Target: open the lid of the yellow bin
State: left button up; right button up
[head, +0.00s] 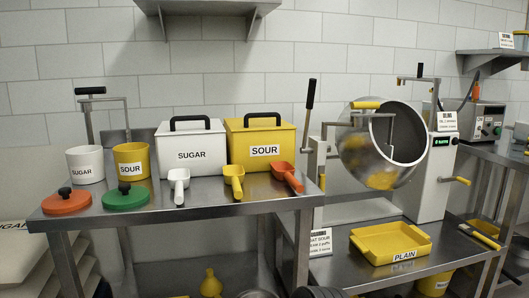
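The yellow bin (242,150), labelled SOUR, stands on the left steel table in the head view. Its yellow lid (240,126) is closed on top and has a black handle (262,118) across it. A white bin (188,148), labelled SUGAR, stands just to its left, also with its lid closed and a black handle. Neither of my grippers can be made out. Dark shapes at the bottom edge are cut off, and I cannot tell what they are.
White, yellow and orange scoops (288,178) lie in front of the bins. A white cup (84,166), a yellow cup (131,162), a red lid (66,203) and a green lid (125,197) are at left. A shelf (208,6) hangs above; a steel drum (370,165) stands right.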

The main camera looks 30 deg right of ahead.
aim_at(256, 121)
jog(key=k+l+z, duration=0.1)
jog(key=l+z, duration=0.35)
jog(key=l, duration=0.95)
